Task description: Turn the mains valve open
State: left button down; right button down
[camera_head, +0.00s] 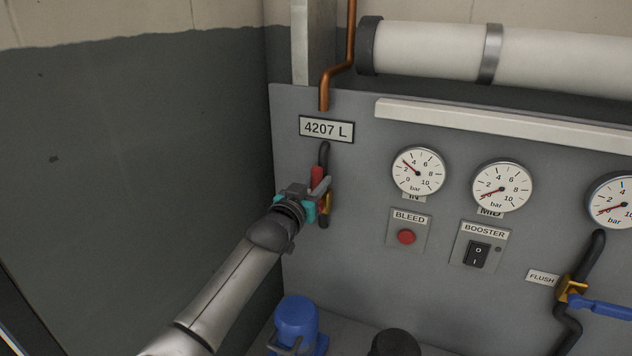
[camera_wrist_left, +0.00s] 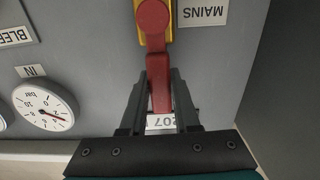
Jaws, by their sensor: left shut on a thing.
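The mains valve has a red lever (camera_head: 316,176) and a brass body (camera_head: 327,202) on a black pipe at the left of the grey panel. My left gripper (camera_head: 318,186) is at the valve and partly hides it in the head view. In the left wrist view the red lever (camera_wrist_left: 157,62) runs from its round pivot on the yellow body (camera_wrist_left: 141,7) down between the two dark fingers. My left gripper (camera_wrist_left: 160,100) is shut on the lever. A label reading MAINS (camera_wrist_left: 203,12) is beside the valve. My right gripper is not in view.
Three gauges stand right of the valve; the IN gauge (camera_head: 418,171) is nearest. Below are the red BLEED button (camera_head: 406,237) and BOOSTER switch (camera_head: 477,253). A blue FLUSH lever (camera_head: 603,308) is lower right. A blue pump-like body (camera_head: 297,322) stands below the valve.

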pick_arm(q)
jog(key=c, duration=0.6)
grip_release()
jog(key=shift+c, duration=0.2)
jog(key=shift+s+a, duration=0.1)
jog(key=shift+s+a, duration=0.15)
jog(key=shift+s, duration=0.35)
jog(key=v, duration=1.4)
